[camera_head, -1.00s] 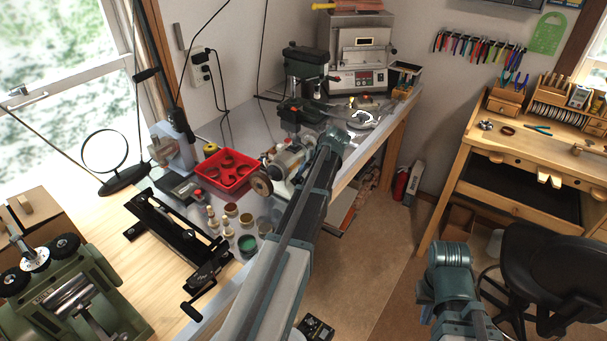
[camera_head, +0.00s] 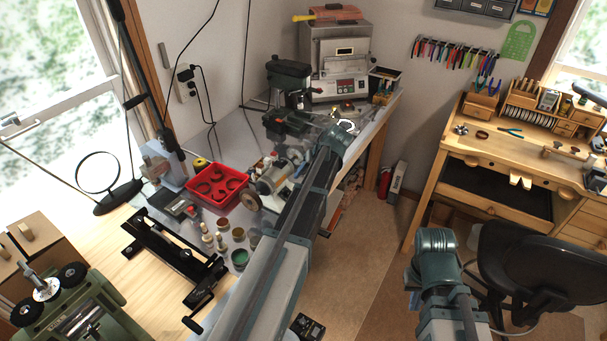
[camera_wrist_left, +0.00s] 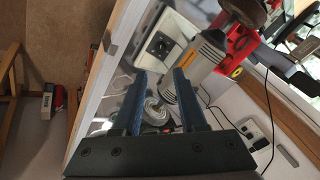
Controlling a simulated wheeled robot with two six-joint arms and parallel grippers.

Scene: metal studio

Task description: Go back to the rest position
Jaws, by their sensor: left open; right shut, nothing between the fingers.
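My left arm reaches up the middle of the head view along the bench's front edge. Its end is by the far part of the bench, and its fingers cannot be made out there. In the left wrist view my left gripper (camera_wrist_left: 160,78) is open, with its two dark fingers apart and nothing held. A motor-like machine (camera_wrist_left: 205,58) and a round metal part (camera_wrist_left: 157,111) show beyond the fingers. My right arm stands at the lower right of the head view, over the floor, and its gripper fingers are not visible.
The bench (camera_head: 225,131) holds a red tray (camera_head: 217,187), a polishing motor (camera_head: 273,180), a drill press (camera_head: 288,85) and a kiln (camera_head: 340,60). A black chair (camera_head: 535,265) is close right of my right arm. A wooden workbench (camera_head: 452,160) is behind it. Floor (camera_head: 365,235) between is clear.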

